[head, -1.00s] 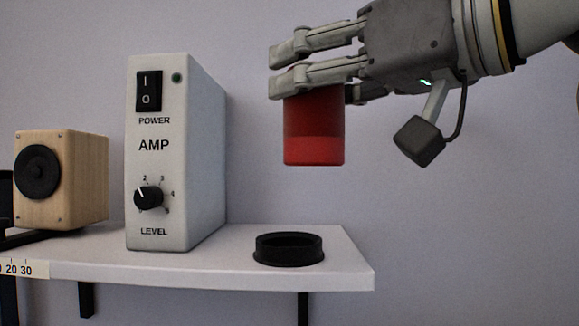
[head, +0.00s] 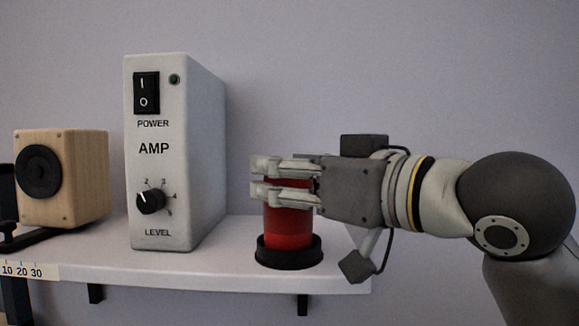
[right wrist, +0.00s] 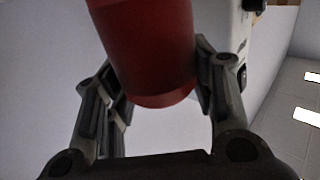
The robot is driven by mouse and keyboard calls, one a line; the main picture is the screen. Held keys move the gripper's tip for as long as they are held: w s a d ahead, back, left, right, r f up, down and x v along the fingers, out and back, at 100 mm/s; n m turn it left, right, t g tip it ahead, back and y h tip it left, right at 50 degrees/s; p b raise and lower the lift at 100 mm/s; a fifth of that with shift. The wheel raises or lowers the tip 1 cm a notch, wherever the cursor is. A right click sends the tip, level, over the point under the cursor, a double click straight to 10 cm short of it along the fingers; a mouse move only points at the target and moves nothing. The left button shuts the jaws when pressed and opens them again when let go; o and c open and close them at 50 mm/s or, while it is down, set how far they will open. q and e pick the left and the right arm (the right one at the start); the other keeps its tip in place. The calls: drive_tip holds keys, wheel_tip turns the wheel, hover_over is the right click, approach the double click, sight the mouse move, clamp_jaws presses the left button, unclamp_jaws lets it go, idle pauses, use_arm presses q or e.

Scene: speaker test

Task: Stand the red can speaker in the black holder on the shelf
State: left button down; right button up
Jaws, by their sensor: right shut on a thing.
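The red can speaker (head: 289,231) is upright at the right part of the shelf. Its lower end is inside the rim of the round black holder (head: 290,259), as far as the head view shows; whether it rests on the holder's floor is hidden. My right gripper (head: 284,180) comes in from the right and is shut around the can's upper part. In the right wrist view the can (right wrist: 150,50) sits between the fingers. My left gripper is not in view.
The holder stands on the white shelf (head: 215,262), near its right end. A white amp box (head: 153,105) with a switch and a level knob stands left of the can, with a gap between. A wooden speaker box (head: 82,180) is farther left. A grey wall is behind.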

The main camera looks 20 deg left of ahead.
drive_tip(key=shift+a+f, duration=0.1)
drive_tip(key=shift+f, duration=0.2)
drive_tip(key=o, duration=1.2)
drive_tip(key=shift+r, duration=0.45)
drive_tip(key=b+v, duration=0.4)
drive_tip(key=v, duration=0.8)
drive_tip(key=shift+f+b, duration=0.1)
drive_tip(key=shift+b, duration=0.3)
